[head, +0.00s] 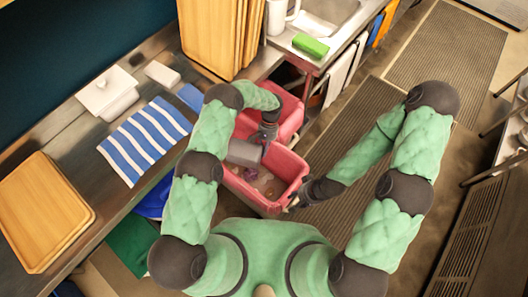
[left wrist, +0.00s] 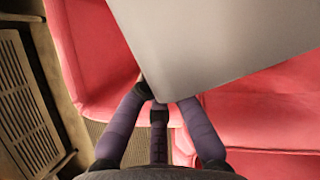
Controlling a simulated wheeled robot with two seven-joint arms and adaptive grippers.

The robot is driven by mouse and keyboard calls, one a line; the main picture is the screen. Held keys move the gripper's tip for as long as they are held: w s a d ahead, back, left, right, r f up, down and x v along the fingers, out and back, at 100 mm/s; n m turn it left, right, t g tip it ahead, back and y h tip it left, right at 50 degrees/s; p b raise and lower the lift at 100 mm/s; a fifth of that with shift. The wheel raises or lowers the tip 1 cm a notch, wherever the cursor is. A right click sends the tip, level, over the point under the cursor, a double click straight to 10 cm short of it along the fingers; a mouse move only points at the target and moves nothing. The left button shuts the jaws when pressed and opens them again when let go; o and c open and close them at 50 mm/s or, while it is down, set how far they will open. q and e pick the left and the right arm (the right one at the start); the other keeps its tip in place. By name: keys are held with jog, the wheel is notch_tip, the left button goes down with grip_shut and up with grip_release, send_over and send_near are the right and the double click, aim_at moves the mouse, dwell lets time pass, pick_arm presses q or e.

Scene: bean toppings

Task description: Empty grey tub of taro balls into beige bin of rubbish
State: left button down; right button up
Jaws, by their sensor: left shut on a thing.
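My left gripper (head: 266,133) is shut on the grey tub (head: 244,152) and holds it tipped on its side over the front red-pink bin (head: 288,165). In the left wrist view the tub (left wrist: 225,35) fills the upper middle, with my dark fingers (left wrist: 158,103) at its edge. The tub's inside is hidden. The front bin holds brownish contents with a small purple patch (head: 249,173); I cannot tell whether these are taro balls. No bin looks clearly beige. My right gripper (head: 298,196) is low at the front bin's right end; its fingers are too small to read.
A second red-pink bin (head: 290,117) stands just behind the front one. The counter at left holds a striped cloth (head: 147,140), a white container (head: 105,90) and a wooden board (head: 42,210). A sink (head: 325,12) and green sponge (head: 310,45) are behind. Floor mats lie at right.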

pick_arm(q)
jog(key=b, duration=0.2)
jog(key=g+b, duration=0.1)
jog(key=b, duration=0.1)
jog(key=shift+w+d+f, duration=0.1)
jog(key=shift+w+f, duration=0.05)
jog(key=shift+w, duration=0.1)
dwell(0.4)
dwell(0.9)
